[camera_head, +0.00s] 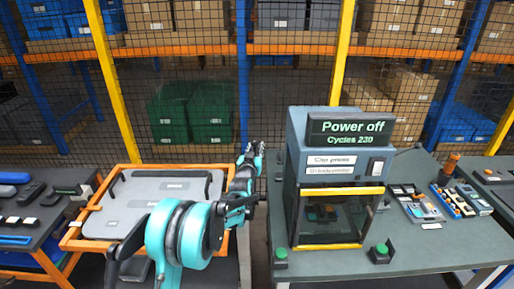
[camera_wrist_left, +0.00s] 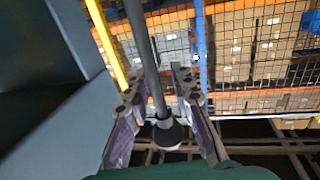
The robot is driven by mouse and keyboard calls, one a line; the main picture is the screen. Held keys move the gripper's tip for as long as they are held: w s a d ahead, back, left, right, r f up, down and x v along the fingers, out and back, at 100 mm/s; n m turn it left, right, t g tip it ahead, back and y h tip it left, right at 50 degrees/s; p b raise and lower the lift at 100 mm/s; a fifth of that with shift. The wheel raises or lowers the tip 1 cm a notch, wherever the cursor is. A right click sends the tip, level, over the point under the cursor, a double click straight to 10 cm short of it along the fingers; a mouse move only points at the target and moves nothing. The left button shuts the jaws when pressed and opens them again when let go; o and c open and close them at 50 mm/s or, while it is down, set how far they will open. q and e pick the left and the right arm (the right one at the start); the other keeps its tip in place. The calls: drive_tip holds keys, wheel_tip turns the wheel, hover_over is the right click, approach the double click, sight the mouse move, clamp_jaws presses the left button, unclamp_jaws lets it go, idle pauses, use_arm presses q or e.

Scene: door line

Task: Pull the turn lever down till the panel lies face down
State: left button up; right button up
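A grey panel (camera_head: 160,203) sits in an orange frame (camera_head: 75,232) at the left of the head view. I cannot tell which face is up. My teal left arm reaches past its right side. My left gripper (camera_head: 251,160) is between the frame and the press bench. In the left wrist view a grey rod with a dark round end (camera_wrist_left: 168,133), apparently the turn lever, runs between the fingers of my left gripper (camera_wrist_left: 158,80). The fingers look open, with gaps beside the rod. In the head view the lever is mostly hidden by the gripper. My right gripper is out of view.
A press (camera_head: 335,175) with a "Power off" sign stands on a bench (camera_head: 440,243) right of my left gripper. A bench with tools (camera_head: 38,195) is at far left. A mesh fence (camera_head: 275,90) with shelves of boxes runs behind.

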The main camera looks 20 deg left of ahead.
use_arm(q)
drive_tip(key=shift+w, duration=0.3)
clamp_jaws()
